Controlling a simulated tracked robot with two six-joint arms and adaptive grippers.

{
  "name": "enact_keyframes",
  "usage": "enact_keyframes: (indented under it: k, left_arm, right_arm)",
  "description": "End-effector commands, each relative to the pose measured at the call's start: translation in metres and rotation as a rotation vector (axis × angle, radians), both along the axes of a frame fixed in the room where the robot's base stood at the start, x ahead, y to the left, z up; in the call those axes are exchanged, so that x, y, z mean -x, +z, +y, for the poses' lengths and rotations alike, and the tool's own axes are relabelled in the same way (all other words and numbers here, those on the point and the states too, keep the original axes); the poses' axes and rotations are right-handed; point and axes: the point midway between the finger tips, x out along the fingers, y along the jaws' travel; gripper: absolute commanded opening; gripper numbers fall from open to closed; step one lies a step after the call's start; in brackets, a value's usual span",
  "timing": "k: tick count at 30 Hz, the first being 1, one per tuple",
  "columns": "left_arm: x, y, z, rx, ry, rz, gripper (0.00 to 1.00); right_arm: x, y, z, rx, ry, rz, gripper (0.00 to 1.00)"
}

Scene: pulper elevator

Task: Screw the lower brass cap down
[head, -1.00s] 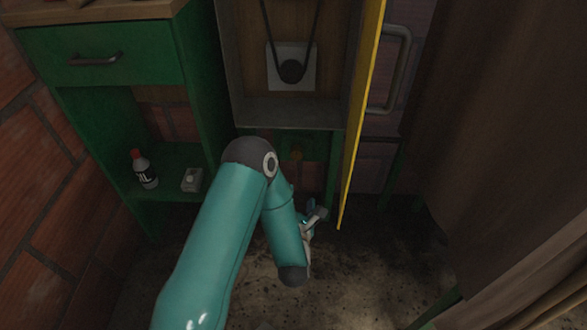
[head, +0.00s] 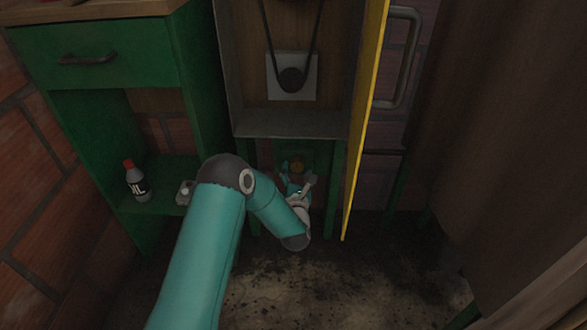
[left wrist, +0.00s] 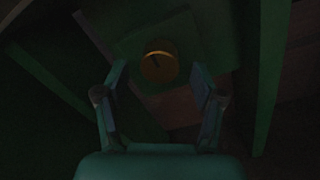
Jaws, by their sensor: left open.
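The lower brass cap (head: 297,165) is a small round golden disc low under the elevator cabinet, on a dark green mount. In the left wrist view the brass cap (left wrist: 159,67) shows face-on, with a dark mark on its face. My left gripper (head: 298,178) is just below and in front of the cap, reaching up toward it. In the left wrist view my left gripper (left wrist: 161,82) is open, with one finger on each side of the cap's line and a clear gap to it. Nothing is between the fingers. My right gripper is not in view.
A yellow door panel (head: 365,120) stands open at the right of the cabinet (head: 290,124). Green legs (head: 334,180) flank the cap. A green shelf at left holds a bottle (head: 136,182) and a small pale box (head: 185,192). The floor (head: 270,285) is clear.

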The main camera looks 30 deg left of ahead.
Motion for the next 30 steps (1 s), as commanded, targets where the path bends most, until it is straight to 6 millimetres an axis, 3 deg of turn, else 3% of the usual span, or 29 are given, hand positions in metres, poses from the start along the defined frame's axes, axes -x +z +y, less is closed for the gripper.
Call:
enact_keyframes:
  k: [6, 18, 29, 30]
  left_arm:
    - [-0.022, -0.001, 0.014, -0.001, 0.0, -0.001, 0.68]
    - [-0.027, 0.0, 0.016, 0.0, -0.001, 0.0, 0.67]
    - [-0.027, 0.0, 0.016, 0.0, -0.001, 0.0, 0.08]
    - [-0.026, 0.0, 0.03, 0.0, 0.004, 0.0, 0.08]
  right_arm:
    - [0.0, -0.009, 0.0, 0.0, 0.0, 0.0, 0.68]
    - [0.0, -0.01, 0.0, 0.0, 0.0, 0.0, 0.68]
    - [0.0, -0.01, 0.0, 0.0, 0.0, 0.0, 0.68]
    - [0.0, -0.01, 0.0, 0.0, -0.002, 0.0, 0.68]
